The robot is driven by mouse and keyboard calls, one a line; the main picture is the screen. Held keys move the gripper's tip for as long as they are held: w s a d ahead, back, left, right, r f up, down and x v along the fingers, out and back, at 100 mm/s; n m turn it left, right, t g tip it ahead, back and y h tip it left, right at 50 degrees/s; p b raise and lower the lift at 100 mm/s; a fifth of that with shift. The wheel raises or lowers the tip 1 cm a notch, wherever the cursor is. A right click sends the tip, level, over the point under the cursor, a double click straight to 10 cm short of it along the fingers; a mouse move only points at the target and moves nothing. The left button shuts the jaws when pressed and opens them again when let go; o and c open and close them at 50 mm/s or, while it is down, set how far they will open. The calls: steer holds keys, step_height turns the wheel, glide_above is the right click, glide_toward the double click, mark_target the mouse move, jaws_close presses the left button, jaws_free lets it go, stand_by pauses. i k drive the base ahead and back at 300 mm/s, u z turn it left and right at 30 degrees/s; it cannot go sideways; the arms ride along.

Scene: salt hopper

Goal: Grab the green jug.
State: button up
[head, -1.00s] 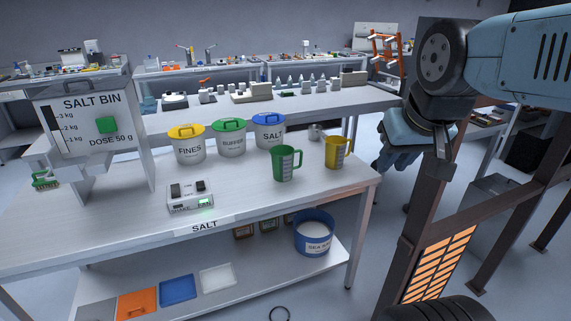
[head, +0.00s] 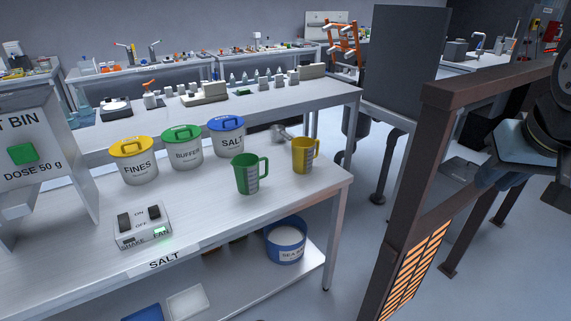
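The green jug (head: 248,175) stands upright on the bench's metal top, right of the middle, with its handle to the right and a pale scale on its side. A yellow jug (head: 305,155) stands to its right, nearer the bench's right end. My gripper (head: 513,146) is at the far right, well apart from both jugs; its fingers cannot be made out clearly. Nothing touches the green jug.
Lidded tubs labelled FINES (head: 135,165), BUFFER (head: 184,153) and SALT (head: 229,142) stand left of and behind the jug. A switch box (head: 143,226) sits front left. A brown frame (head: 408,180) stands between bench and arm. The bench top before the jug is clear.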

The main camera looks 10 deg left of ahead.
mark_target(245, 166)
steer(key=z, duration=1.3)
steer(key=k, duration=1.55)
steer(key=u, duration=2.15)
steer(key=i, duration=1)
steer(key=u, duration=0.05)
